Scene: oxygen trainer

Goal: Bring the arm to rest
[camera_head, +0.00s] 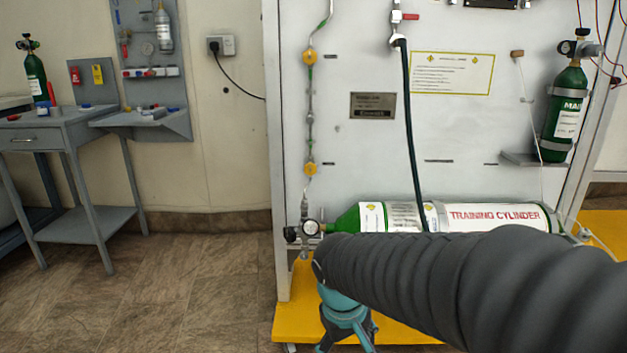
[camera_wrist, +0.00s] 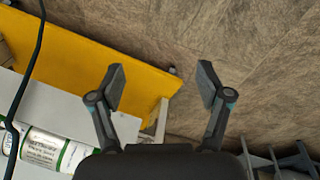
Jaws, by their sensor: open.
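My arm (camera_head: 430,280), in a dark ribbed sleeve, reaches in from the lower right of the head view and ends in front of the panel's lower left corner. In that view my gripper's fingers are mostly hidden behind the arm. In the wrist view my gripper (camera_wrist: 162,88) has its two fingers spread apart with nothing between them. The brown tiled floor (camera_wrist: 240,40) and part of the yellow base (camera_wrist: 90,55) lie beyond the fingers.
A white panel (camera_head: 350,180) carries a green and white training cylinder (camera_head: 380,217) with a gauge (camera_head: 311,227), just behind my arm. A dark hose (camera_head: 409,130) hangs down. A grey side table (camera_head: 60,130) stands at left. The floor (camera_head: 180,290) between is clear.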

